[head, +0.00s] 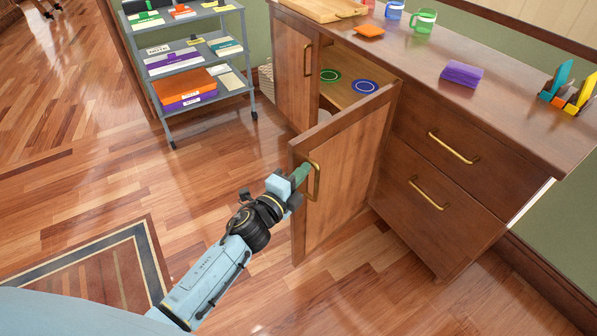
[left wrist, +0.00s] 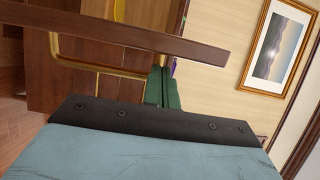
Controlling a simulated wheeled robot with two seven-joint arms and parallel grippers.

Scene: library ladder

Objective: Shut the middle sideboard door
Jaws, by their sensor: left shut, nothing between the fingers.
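The middle sideboard door (head: 345,185) stands wide open, hinged on its right side, with its brass-handled front face showing. Its brass handle (head: 316,182) is near the free left edge. My left gripper (head: 303,170) is shut and empty, its green fingertips close beside the handle at that edge; I cannot tell whether they touch. In the left wrist view the green fingers (left wrist: 163,88) lie close to a wooden edge (left wrist: 120,40) and the brass handle (left wrist: 75,62). My right gripper is not in view.
The open compartment shows a shelf (head: 350,92) with green and blue round items. The left door (head: 292,75) and right-hand drawers (head: 445,150) look shut. A purple block (head: 462,74) and cups sit on top. A grey cart (head: 205,110) stands left. Floor before the door is clear.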

